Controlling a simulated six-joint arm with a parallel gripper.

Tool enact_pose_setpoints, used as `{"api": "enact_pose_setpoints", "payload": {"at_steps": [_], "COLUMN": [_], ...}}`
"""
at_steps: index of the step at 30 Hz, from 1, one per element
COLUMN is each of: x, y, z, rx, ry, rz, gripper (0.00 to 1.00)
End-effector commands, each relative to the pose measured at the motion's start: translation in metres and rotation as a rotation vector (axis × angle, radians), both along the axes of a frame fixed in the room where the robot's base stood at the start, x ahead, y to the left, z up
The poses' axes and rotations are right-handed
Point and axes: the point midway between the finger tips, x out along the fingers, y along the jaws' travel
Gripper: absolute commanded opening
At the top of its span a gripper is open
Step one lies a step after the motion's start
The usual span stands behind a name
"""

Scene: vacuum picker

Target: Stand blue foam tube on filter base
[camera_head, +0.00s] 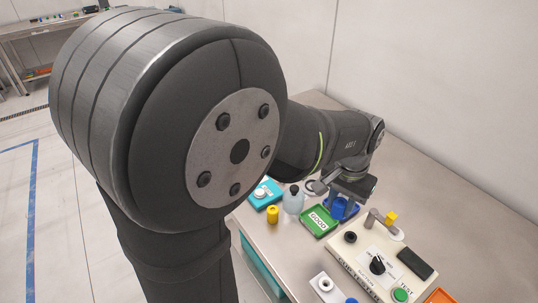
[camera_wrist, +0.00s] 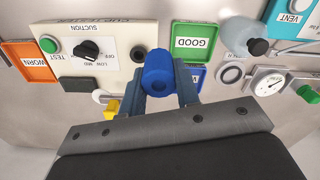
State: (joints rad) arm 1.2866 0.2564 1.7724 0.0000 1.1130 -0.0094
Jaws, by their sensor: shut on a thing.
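In the head view my gripper (camera_head: 350,190) is over the blue tray (camera_head: 341,209), at the far side of the bench; the tube cannot be told apart from the tray there. I cannot tell for certain which part is the filter base. A white plate with a ring (camera_head: 325,286) stands at the near edge, and a grey ring (camera_wrist: 230,73) lies right of my gripper in the wrist view.
The green GOOD tray (camera_head: 319,221) adjoins the blue tray. The cream tester panel (camera_head: 365,250) with a black knob lies to the right. A yellow block (camera_head: 390,218), a grey bottle (camera_head: 293,200), a yellow cylinder (camera_head: 272,214) and an orange tray (camera_head: 440,296) stand around.

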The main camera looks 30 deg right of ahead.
Motion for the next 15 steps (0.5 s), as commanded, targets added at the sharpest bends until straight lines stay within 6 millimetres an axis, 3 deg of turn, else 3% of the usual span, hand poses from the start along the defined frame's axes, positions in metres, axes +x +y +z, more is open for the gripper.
{"api": "enact_pose_setpoints", "payload": {"at_steps": [1, 6, 10, 15], "x": [0.010, 0.037, 0.051, 0.062], "y": [-0.017, -0.060, -0.082, -0.094], "z": [0.000, 0.001, 0.000, -0.002], "rx": [0.001, 0.000, 0.001, 0.000], "ry": [0.000, 0.000, 0.000, 0.000], "rz": [-0.002, -0.017, -0.024, -0.029], "gripper": [0.08, 0.08, 0.08, 0.08]}}
